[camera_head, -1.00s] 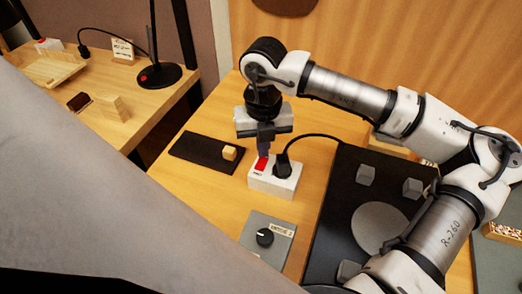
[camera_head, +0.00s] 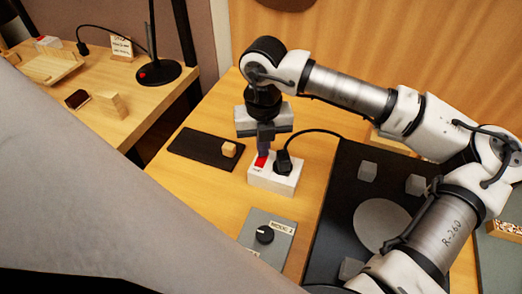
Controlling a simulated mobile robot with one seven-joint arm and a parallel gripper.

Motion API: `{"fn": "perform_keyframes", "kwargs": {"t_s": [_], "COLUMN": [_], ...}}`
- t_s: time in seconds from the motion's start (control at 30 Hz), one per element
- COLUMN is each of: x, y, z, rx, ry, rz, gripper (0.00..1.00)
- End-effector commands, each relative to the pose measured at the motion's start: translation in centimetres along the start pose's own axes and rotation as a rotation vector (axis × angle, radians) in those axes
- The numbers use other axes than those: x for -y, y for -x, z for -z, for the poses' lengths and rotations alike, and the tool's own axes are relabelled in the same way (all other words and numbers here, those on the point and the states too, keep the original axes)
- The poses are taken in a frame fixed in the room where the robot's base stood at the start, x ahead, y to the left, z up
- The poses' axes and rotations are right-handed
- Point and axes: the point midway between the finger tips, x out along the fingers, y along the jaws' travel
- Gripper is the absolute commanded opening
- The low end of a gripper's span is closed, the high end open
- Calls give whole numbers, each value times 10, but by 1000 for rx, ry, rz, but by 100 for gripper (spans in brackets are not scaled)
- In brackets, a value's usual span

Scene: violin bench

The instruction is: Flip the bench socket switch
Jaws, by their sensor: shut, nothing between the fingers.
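The bench socket (camera_head: 276,182) is a white block on the wooden bench, with a black plug (camera_head: 283,163) and cord on its right part. Its red switch (camera_head: 260,161) is on the left part of the top. My gripper (camera_head: 264,150) points down directly over the switch, shut and empty. Its fingertips are at or just above the far end of the switch; I cannot tell whether they touch it. The fingers partly hide the switch, and its tilt is too small to read.
A black mat (camera_head: 203,149) with a small wooden cube (camera_head: 229,149) lies left of the socket. A grey panel with a black knob (camera_head: 265,234) is in front. A black board (camera_head: 335,205) with grey blocks is at right. A grey surface covers the lower left.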

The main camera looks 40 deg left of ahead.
Motion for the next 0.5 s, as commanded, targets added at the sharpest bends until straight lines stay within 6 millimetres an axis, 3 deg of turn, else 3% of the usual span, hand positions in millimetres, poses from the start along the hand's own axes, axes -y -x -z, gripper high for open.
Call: {"fn": "perform_keyframes", "kwargs": {"t_s": [0.5], "x": [0], "y": [-7], "z": [0], "rx": [-1], "ry": [0], "rz": [0], "gripper": [0]}}
